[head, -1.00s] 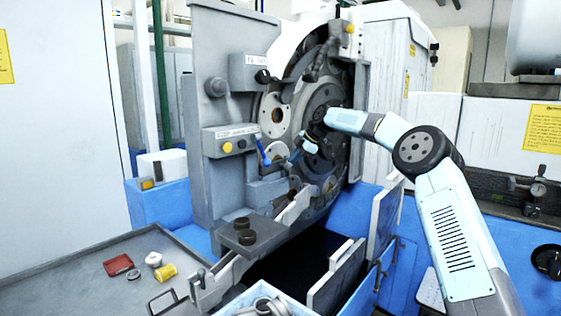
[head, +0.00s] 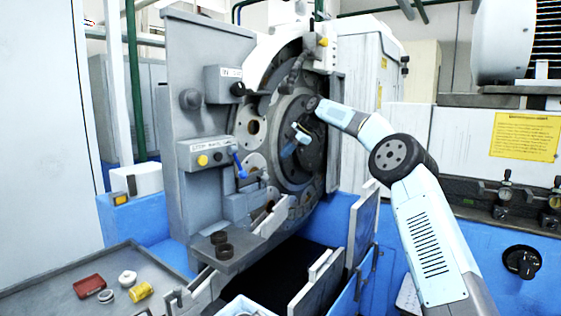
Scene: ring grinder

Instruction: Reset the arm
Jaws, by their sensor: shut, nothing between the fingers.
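My arm reaches in from the right, its elbow bent in front of the ring grinder (head: 184,75). My gripper (head: 287,152) is at the arm's end, in front of the grinder's dark round face (head: 312,155). It is small in the head view, points down and to the left, and is shut with nothing held. It is to the right of the blue handle (head: 238,162) on the grinder's control box and appears apart from it. I cannot tell how far it is from the round face.
A grey table (head: 50,278) at lower left holds a red tray (head: 89,287), a white ring (head: 127,278) and a yellow part (head: 141,291). Two dark rings (head: 221,245) sit on the grinder's shelf. Open panels (head: 362,222) stand below my forearm. Gauges (head: 506,190) are at right.

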